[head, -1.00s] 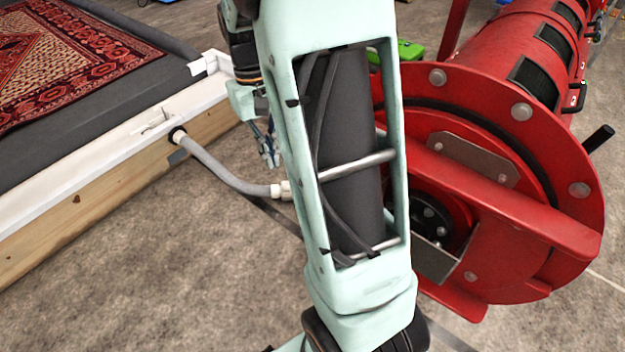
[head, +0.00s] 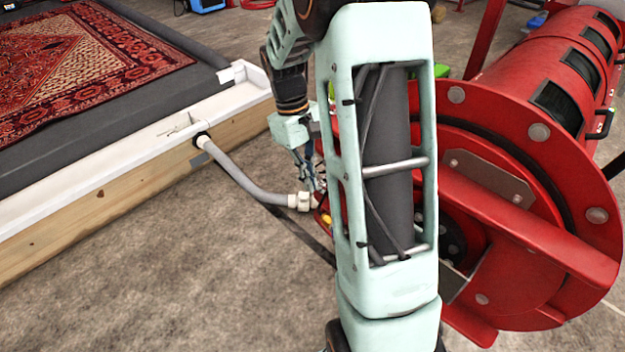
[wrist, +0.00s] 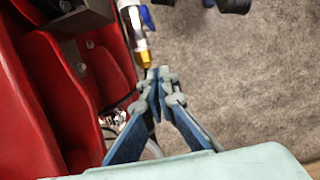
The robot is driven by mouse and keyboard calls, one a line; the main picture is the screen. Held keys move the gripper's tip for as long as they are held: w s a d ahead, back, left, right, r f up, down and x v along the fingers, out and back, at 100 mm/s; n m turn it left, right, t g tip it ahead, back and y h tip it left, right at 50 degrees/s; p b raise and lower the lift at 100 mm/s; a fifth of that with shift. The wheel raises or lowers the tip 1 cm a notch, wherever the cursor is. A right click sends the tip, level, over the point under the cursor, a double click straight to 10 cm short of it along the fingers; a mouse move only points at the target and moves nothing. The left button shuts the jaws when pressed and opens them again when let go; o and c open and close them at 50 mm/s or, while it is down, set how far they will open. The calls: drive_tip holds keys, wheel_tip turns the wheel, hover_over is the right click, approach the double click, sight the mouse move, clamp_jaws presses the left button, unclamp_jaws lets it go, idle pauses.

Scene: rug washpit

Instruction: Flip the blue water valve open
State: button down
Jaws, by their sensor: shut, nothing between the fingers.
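A small blue part (wrist: 147,17), apparently the valve's handle, shows at the top of the wrist view beside a pale pipe with a brass end (wrist: 145,58). In the head view my arm hides the valve. My gripper (wrist: 160,76) is shut and empty, its fingertips near the brass end; I cannot tell whether they touch it. In the head view my gripper (head: 313,186) points down beside the white fitting at the end of the grey hose (head: 240,176).
A big red drum machine (head: 560,240) stands close on the right. A white-topped wooden pit edge (head: 110,170) and a patterned red rug (head: 90,55) are on the left. Bare floor (head: 170,270) lies in front. Dark round parts (wrist: 232,5) sit at the wrist view's top.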

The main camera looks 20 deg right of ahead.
drive_tip(key=s+d+f, duration=0.2)
drive_tip(key=s+f, duration=0.3)
drive_tip(key=f, duration=0.1)
drive_tip(key=shift+s+f+b, duration=0.2)
drive_tip(key=shift+b, duration=0.2)
idle(0.3)
